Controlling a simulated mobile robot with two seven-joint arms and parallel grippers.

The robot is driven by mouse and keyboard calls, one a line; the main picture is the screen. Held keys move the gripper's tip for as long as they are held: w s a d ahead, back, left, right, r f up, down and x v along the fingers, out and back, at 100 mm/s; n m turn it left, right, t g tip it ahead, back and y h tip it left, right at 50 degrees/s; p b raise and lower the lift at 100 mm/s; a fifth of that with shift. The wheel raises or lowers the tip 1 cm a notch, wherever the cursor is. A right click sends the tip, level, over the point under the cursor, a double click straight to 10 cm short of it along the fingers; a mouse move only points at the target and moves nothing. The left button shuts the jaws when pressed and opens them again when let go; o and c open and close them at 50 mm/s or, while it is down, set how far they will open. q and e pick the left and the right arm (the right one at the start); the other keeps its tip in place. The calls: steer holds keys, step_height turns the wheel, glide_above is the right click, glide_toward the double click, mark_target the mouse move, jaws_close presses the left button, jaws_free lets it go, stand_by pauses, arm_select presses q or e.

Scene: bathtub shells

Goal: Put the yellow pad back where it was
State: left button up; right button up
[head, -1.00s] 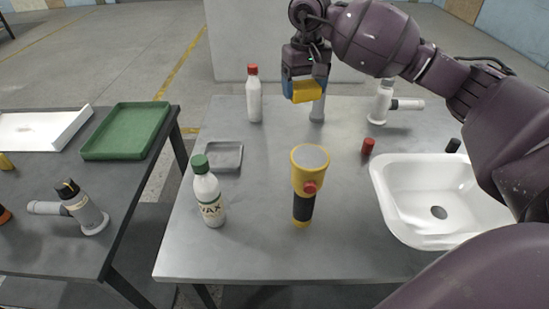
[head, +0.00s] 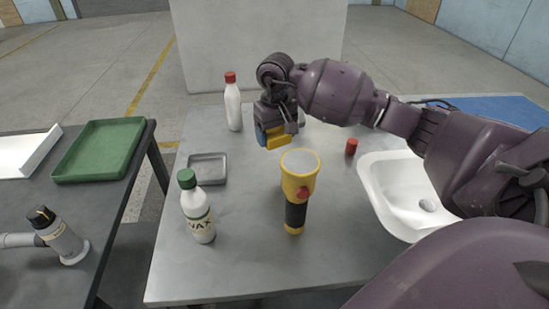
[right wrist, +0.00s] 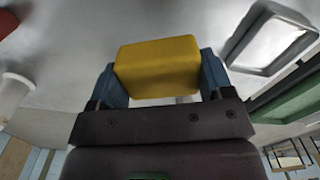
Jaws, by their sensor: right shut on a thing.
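The yellow pad (right wrist: 158,68) is a small block held between the blue fingers of my right gripper in the right wrist view. In the head view my right gripper (head: 269,138) is shut on the yellow pad (head: 278,142), above the grey table, behind the yellow torch (head: 299,178). A small grey tray (head: 208,169) lies on the table to the left of the gripper; it also shows in the right wrist view (right wrist: 268,38), and it looks empty. My left gripper is out of view.
A white bottle with a green cap (head: 197,208) stands in front of the tray. A white bottle with a red cap (head: 233,104) stands behind it. A red cap (head: 351,147) and a white sink (head: 385,205) are on the right. A green tray (head: 100,150) is on the left table.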

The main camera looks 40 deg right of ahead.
glide_above(275, 166)
step_height(275, 166, down, 4)
steer(key=shift+f, duration=0.1)
step_height(275, 166, down, 4)
steer(key=shift+f+b, duration=0.1)
steer(key=shift+b, duration=0.3)
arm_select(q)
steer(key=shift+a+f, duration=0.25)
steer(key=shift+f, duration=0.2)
arm_select(e)
steer(key=shift+d+f, duration=0.1)
steer(key=shift+f, duration=0.1)
steer(key=o, duration=0.8)
steer(key=shift+r, duration=0.1)
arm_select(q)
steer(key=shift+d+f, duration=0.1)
